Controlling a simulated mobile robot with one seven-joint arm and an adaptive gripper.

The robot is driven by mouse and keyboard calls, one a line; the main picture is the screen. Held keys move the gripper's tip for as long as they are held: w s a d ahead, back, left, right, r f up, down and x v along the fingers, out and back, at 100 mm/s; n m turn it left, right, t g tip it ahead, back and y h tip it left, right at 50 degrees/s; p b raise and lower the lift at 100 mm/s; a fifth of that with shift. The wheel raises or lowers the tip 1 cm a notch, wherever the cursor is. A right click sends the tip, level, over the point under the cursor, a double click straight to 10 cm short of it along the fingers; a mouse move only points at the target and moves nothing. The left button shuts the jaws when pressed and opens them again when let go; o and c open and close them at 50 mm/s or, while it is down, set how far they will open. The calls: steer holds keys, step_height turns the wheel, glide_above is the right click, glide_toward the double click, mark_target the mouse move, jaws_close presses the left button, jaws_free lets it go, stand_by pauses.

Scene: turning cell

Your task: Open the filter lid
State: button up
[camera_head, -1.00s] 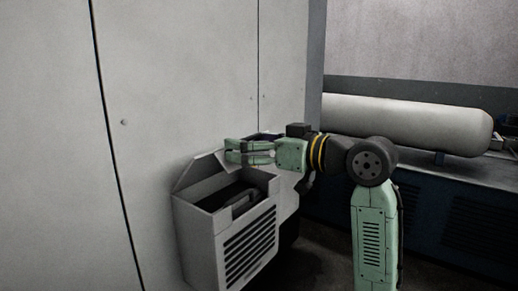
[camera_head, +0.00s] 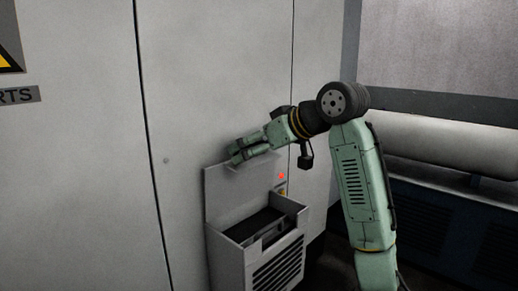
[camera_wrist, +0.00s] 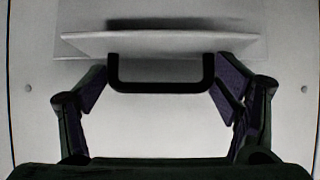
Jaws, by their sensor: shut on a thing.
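The filter lid (camera_head: 226,194) is a flat grey plate that stands about upright at the back of the filter box (camera_head: 227,262), against the cabinet. The box is open at the top and shows a dark interior. My gripper (camera_head: 238,156) is at the lid's top edge in the head view. In the wrist view, a black lid handle (camera_wrist: 160,87) lies between my fingers, which are shut on its two ends. The lid (camera_wrist: 160,43) also shows there as a pale plate beyond the handle. The handle is hidden behind my gripper in the head view.
The tall grey cabinet (camera_head: 85,180) rises right behind the lid. Small red and yellow controls (camera_head: 282,180) are just right of the lid. A pale cylindrical tank (camera_head: 455,148) lies on a dark blue base at the right. The box front has a slotted vent.

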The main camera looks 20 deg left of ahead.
steer(key=shift+w+r, duration=0.1)
steer(key=shift+w, duration=0.05)
steer(key=o, duration=1.4)
steer(key=shift+d, duration=0.15)
steer(key=v, duration=1.2)
